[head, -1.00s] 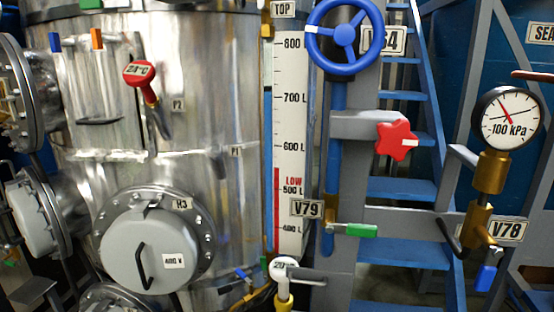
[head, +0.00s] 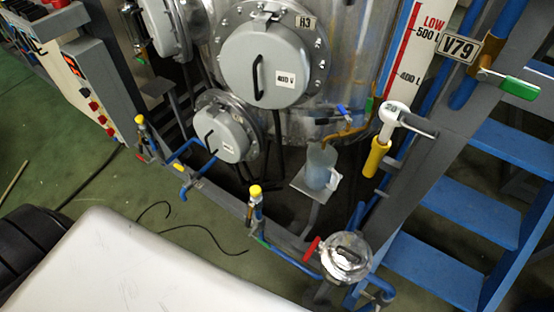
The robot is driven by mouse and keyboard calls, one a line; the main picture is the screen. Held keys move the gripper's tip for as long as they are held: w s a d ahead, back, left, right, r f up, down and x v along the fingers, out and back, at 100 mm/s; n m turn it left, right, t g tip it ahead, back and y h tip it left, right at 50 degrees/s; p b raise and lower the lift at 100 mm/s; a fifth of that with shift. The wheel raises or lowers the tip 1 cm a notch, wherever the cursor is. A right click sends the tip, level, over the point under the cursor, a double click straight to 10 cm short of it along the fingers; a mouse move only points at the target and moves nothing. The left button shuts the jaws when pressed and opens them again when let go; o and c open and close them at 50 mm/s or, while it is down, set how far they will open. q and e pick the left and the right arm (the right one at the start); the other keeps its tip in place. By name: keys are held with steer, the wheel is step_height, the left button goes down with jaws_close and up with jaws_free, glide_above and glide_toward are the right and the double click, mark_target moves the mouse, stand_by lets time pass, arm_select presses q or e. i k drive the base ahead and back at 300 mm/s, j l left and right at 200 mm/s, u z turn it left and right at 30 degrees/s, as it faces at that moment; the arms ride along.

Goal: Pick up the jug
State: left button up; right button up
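The jug (head: 319,168) is translucent and bluish, with a pale handle on its right side. It stands upright on a small grey plate (head: 306,187) at the foot of the steel tank, below a brass-coloured tap (head: 345,132) with a blue lever. Whether the jug holds liquid is unclear. Neither of my grippers is in the head view.
A pipe frame with yellow-capped valves (head: 255,191) runs in front of the tank. A round metal vessel (head: 346,256) stands at the lower right. Blue stairs (head: 470,195) rise at the right. Green floor (head: 190,235) is open at the left, with loose black cables.

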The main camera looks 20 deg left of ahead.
mark_target(320, 171)
steer(key=u, duration=0.35)
steer(key=i+j, duration=0.15)
steer(key=j, duration=0.25)
steer(key=i+j+z, duration=0.1)
steer(key=j, duration=0.3)
steer(key=i+j, duration=0.1)
steer(key=j, duration=0.3)
steer(key=i+j+z, duration=0.1)
steer(key=j, duration=0.3)
